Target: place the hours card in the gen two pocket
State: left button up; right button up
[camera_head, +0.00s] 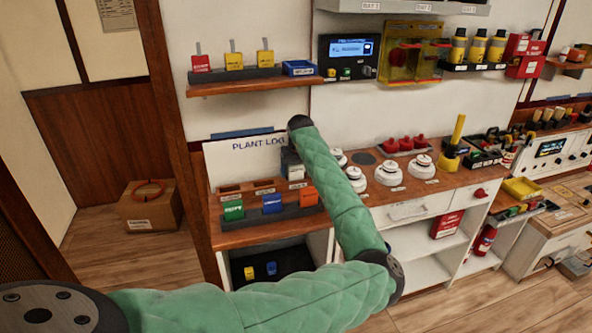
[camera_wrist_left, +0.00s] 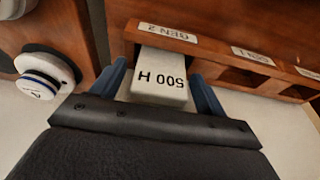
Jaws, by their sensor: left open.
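The hours card (camera_wrist_left: 160,88), pale and marked "500 H", is in the left wrist view with its far end at the pocket labelled GEN-2 (camera_wrist_left: 167,33) in the wooden rack (camera_wrist_left: 215,55). Its near part sticks out, and how deep it sits is hidden. My left gripper (camera_wrist_left: 160,72) is open, with one blue finger on each side of the card. In the head view the left gripper (camera_head: 291,163) is partly hidden by my arm at the right end of the rack (camera_head: 230,188). My right gripper is not in view.
Green, blue and orange blocks (camera_head: 272,204) stand in a dark holder in front of the rack. A "PLANT LOG" board (camera_head: 250,145) stands behind. White round detectors (camera_head: 388,173) sit to the right; one (camera_wrist_left: 45,75) is close to my gripper.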

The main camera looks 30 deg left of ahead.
pick_arm(q)
jog(key=shift+r, duration=0.2)
jog(key=shift+b+v, duration=0.4)
jog(key=shift+v, duration=0.8)
jog(key=b+v, duration=0.1)
jog(key=v, duration=0.8)
jog(key=shift+r+b, duration=0.2)
jog(key=shift+b, duration=0.1)
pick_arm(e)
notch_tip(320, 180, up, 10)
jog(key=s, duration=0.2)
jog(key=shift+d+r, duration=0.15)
